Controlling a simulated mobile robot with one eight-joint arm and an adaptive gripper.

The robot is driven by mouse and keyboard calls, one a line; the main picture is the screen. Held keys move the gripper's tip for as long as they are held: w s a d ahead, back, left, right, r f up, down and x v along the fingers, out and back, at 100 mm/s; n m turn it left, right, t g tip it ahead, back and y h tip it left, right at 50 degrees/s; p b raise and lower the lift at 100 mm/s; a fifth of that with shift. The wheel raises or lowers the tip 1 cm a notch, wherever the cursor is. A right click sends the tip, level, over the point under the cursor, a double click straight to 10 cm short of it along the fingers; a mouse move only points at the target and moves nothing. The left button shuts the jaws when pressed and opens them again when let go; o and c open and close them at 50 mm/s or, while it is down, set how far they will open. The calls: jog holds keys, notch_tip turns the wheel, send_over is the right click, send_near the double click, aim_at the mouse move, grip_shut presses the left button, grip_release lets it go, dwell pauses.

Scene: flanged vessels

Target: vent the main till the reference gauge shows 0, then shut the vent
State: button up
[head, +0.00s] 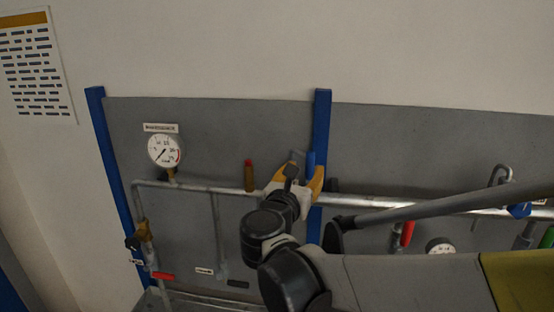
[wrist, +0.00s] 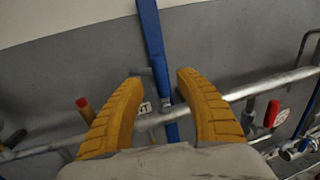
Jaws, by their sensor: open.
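The gauge with a label above it (head: 166,150) is a white dial with a red mark on its right side, at the left of the grey panel. Its needle looks turned to the lower left, but its reading is too small to be sure. The main is a bright metal pipe (head: 430,208), also in the wrist view (wrist: 240,92). My gripper (head: 304,172) is open at the pipe by the blue post. In the wrist view, its yellow fingers (wrist: 160,77) stand apart with the post between them. A small blue piece (head: 311,160) shows behind the fingers; I cannot tell whether it is the vent handle.
The blue post (head: 322,125) runs down the panel. A brown-red upright fitting (head: 248,176) stands left of my gripper. Red (head: 407,233), blue (head: 519,210) and green (head: 547,238) handles are at the right, with a second gauge (head: 440,246). A red lever (head: 163,276) is lower left.

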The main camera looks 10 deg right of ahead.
aim_at(309, 163)
jog(key=x, duration=0.5)
jog(key=shift+w+d, duration=0.15)
jog(key=shift+w, duration=0.15)
grip_shut()
